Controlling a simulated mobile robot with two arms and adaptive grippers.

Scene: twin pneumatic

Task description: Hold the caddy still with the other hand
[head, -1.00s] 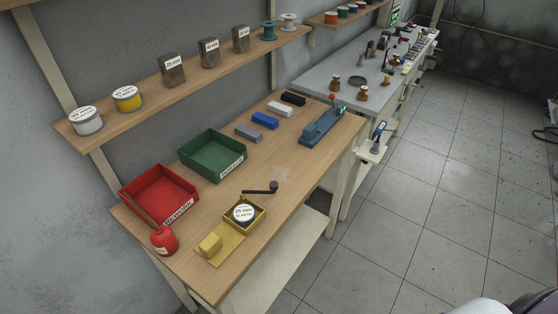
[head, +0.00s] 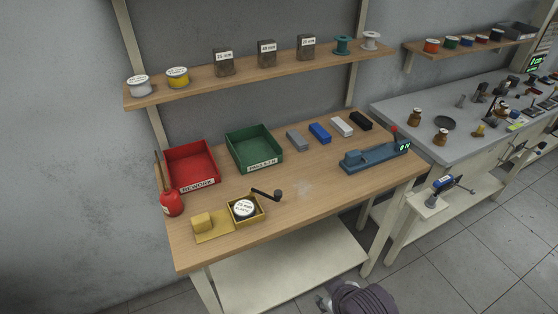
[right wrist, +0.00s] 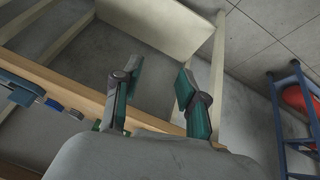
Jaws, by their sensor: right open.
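The likely caddy is a yellow holder (head: 214,238) at the front left of the wooden bench, with a flat plate, a raised block and a square box. A round tin (head: 243,208) with a white "25 mm" label sits in the box. A dark crank handle (head: 266,194) is beside the box. My right gripper (head: 323,300) is low in front of the bench, apart from the holder. In the right wrist view its two teal-padded fingers (right wrist: 157,88) are spread with nothing between them. My left gripper is not in view.
A red REWORK bin (head: 192,184), a red bottle (head: 172,204) and a green bin (head: 255,150) stand on the bench. A blue device (head: 376,158) is at its right end. A shelf (head: 265,73) hangs above. The bench's middle front is mostly clear.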

